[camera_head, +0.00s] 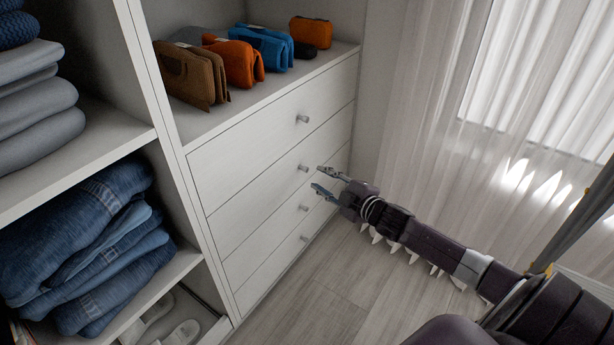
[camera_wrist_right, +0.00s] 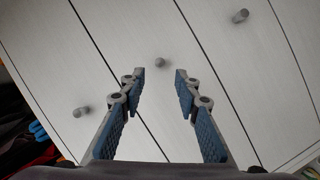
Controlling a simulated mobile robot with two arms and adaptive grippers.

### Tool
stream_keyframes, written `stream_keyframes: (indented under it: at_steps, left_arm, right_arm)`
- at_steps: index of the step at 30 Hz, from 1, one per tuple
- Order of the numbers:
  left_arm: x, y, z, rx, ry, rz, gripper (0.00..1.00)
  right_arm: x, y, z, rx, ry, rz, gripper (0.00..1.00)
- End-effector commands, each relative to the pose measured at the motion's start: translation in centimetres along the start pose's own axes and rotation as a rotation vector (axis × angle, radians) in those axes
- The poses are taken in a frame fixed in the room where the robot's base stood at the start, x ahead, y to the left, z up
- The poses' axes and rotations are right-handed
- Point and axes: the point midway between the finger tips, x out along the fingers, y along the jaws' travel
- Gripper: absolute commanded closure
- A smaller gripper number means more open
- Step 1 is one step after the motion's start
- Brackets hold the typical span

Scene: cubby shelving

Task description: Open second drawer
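A white chest of flat drawer fronts stands in the shelving, each with one small round knob, all closed. The second drawer (camera_head: 255,195) from the top has its knob (camera_head: 303,168) just left of my right gripper (camera_head: 319,179) in the head view. My right gripper is open and empty, its two fingers spread. In the right wrist view the second drawer's knob (camera_wrist_right: 161,62) shows between and just beyond the fingertips of this gripper (camera_wrist_right: 160,73), and no contact is visible. My left gripper is not in view.
The top drawer knob (camera_head: 302,118) is above, and the third drawer knob (camera_head: 304,207) is below. Bags (camera_head: 240,62) stand on top of the chest. Folded jeans (camera_head: 85,250) fill the left shelf. The wooden floor (camera_head: 325,290) before the drawers is clear; curtains (camera_head: 430,90) hang at right.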

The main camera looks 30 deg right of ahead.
Motion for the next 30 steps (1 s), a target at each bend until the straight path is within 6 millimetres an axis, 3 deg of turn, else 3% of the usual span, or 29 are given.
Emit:
stream_keyframes:
  at_steps: [15, 30]
  left_arm:
    - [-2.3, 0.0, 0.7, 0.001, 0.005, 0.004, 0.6]
    - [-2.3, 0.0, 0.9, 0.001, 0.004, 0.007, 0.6]
  right_arm:
    - [6.0, 0.0, 0.1, 0.002, -0.001, 0.002, 0.7]
    - [7.1, 0.0, 0.1, 0.002, -0.003, 0.0, 0.7]
